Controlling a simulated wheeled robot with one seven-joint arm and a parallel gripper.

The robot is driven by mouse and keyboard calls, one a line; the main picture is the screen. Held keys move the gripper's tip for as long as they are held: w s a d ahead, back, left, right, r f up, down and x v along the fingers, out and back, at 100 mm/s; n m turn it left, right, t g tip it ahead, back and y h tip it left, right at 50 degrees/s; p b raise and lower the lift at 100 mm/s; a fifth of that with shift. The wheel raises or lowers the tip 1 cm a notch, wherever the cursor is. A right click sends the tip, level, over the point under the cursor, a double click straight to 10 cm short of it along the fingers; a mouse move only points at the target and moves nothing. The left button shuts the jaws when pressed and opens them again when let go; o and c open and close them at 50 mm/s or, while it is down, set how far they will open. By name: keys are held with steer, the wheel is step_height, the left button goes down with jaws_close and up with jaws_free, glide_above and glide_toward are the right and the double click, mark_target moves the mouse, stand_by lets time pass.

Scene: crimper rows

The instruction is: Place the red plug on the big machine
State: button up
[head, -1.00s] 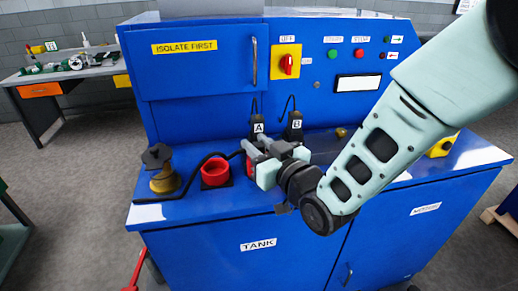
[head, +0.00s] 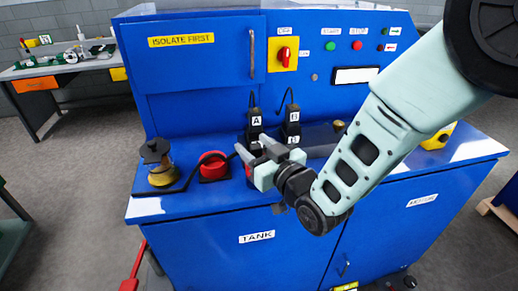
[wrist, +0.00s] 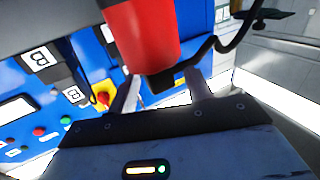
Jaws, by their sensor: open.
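The big machine is the blue cabinet (head: 190,95) with a counter-like ledge. A red plug (wrist: 145,35) with a black cable shows large in the wrist view, by the finger gap. In the head view only slivers of red (head: 248,172) show behind my gripper. My gripper (head: 262,160) is open, over the ledge, with its fingers near the plug's cable end in the wrist view; I cannot tell whether they touch it. A red round piece (head: 213,165) on a dark square base stands left of my gripper. The plug's lower part is hidden.
Black connectors A (head: 256,120) and B (head: 292,117) are behind my gripper. A brass fitting with a black top (head: 158,163) stands at the ledge's left, near the cable. A yellow piece (head: 437,138) is at the right. A red lever (head: 130,280) is on the floor side.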

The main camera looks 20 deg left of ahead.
steer(key=shift+r, duration=0.2)
steer(key=b+v, duration=0.4)
steer(key=v, duration=0.8)
steer(key=s+d+f+m+g+h, duration=0.1)
steer(key=s+d+g+h, duration=0.4)
steer(key=d, duration=0.6)
steer(key=s+d+f+m+g+h, duration=0.1)
steer(key=s+d+m+g+h, duration=0.1)
steer(key=s+d+g+h, duration=0.3)
steer(key=s+d+h, duration=0.4)
steer(key=s+d, duration=0.1)
steer(key=d, duration=0.1)
steer(key=shift+s+g, duration=0.3)
steer(key=shift+s, duration=0.1)
